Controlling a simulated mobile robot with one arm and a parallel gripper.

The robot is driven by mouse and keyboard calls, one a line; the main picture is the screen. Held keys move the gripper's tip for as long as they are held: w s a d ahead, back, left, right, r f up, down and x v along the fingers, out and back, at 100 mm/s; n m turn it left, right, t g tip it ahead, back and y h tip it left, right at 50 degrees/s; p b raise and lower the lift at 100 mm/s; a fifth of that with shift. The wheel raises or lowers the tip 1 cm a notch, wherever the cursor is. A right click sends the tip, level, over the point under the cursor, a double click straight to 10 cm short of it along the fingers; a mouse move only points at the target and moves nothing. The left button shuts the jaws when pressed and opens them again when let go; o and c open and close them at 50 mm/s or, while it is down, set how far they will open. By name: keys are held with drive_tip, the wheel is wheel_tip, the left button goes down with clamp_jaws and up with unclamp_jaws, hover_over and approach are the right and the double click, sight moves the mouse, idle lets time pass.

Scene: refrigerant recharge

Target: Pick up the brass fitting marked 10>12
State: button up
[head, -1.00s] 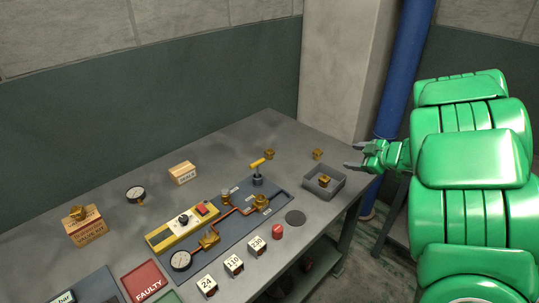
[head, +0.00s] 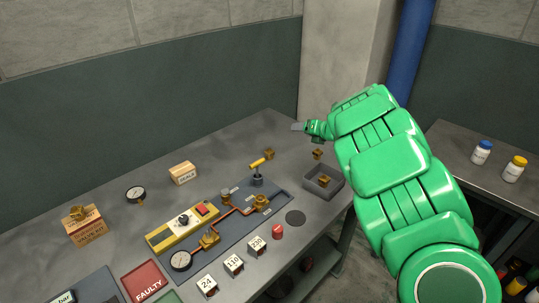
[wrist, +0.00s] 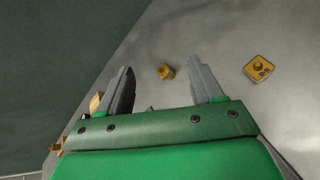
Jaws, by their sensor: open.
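Several small brass fittings are in the head view. One fitting (head: 269,154) stands on the bench near the back, another (head: 317,153) is to its right, and one (head: 324,181) sits in a grey tray. A further fitting (head: 78,213) is on a cardboard box at left. My gripper (head: 297,127) is open above the back right of the bench. In the wrist view, a fitting (wrist: 166,72) shows between my open fingers (wrist: 160,67), below them and apart. Another fitting (wrist: 259,69) at right has a dark marking on its face, too small to read surely.
The grey tray (head: 338,192) stands near the right edge. A panel (head: 275,196) with copper pipe, valves and a yellow-handled lever (head: 257,164) lies mid-bench. The back bench is mostly clear.

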drive_tip(key=w+a+n+y, duration=0.1)
drive_tip(key=w+a+n, duration=0.2)
drive_tip(key=a+n, duration=0.55)
approach(266, 151)
drive_tip(key=shift+m, duration=0.45)
drive_tip(key=w+f, duration=0.1)
drive_tip(key=w+a+f, duration=0.1)
drive_tip(key=w+f, duration=0.1)
drive_tip(key=shift+a, duration=0.15)
drive_tip(key=shift+x, duration=0.8)
drive_tip(key=shift+r+x, duration=0.2)
drive_tip(key=shift+x, duration=0.85)
drive_tip(key=shift+r+x, duration=0.2)
drive_tip(key=shift+x, duration=2)
drive_tip(key=shift+r, duration=0.1)
drive_tip(key=c, duration=1.1)
